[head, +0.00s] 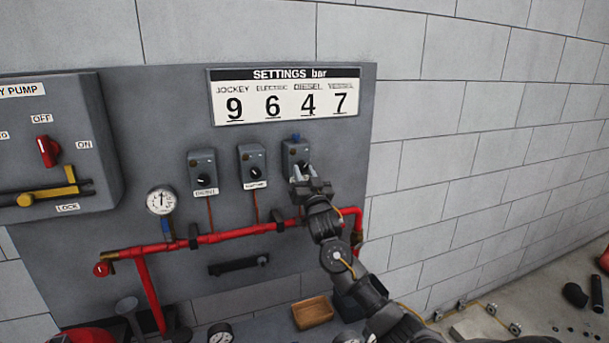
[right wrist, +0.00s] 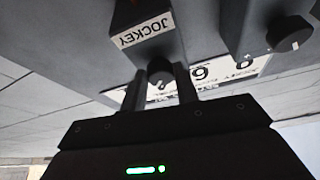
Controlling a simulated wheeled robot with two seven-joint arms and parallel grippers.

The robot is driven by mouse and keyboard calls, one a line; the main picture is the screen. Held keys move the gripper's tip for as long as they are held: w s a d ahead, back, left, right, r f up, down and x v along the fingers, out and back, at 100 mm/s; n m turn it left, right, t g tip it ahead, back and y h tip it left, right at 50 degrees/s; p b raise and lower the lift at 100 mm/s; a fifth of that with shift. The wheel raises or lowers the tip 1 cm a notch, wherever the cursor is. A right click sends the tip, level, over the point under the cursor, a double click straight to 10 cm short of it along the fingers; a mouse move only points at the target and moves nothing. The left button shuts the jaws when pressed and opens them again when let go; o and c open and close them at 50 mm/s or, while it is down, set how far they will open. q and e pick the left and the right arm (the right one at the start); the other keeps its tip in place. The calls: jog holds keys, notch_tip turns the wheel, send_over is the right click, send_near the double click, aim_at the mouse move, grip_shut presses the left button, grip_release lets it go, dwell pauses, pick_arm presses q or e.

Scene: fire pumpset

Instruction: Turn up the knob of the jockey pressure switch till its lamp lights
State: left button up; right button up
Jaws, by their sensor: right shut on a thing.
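The jockey pressure switch (head: 292,152) is the rightmost of three grey boxes on the panel, with a small blue part on top. Its JOCKEY label (right wrist: 146,30) reads upside down in the right wrist view. Its dark round knob (right wrist: 160,72) has a pale pointer mark and sits between the fingers of my right gripper (right wrist: 161,88), which is shut on it. In the head view my right gripper (head: 312,188) covers the knob and the lower part of the box. No lit lamp shows on this box. My left gripper is not in view.
Two similar switches, left (head: 203,170) and middle (head: 252,163), hang beside it. A settings board (head: 285,96) above reads jockey 9, electric 6, diesel 4. A red pipe (head: 235,235) runs below, with a gauge (head: 161,200) at left. Bare block wall lies to the right.

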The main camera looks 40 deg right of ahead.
jog(key=o, duration=1)
jog(key=shift+s+a+f, duration=0.1)
jog(key=shift+s+f, duration=0.15)
jog(key=shift+b+v, duration=2.3)
jog(key=shift+v, duration=2.75)
jog(key=shift+r, duration=0.1)
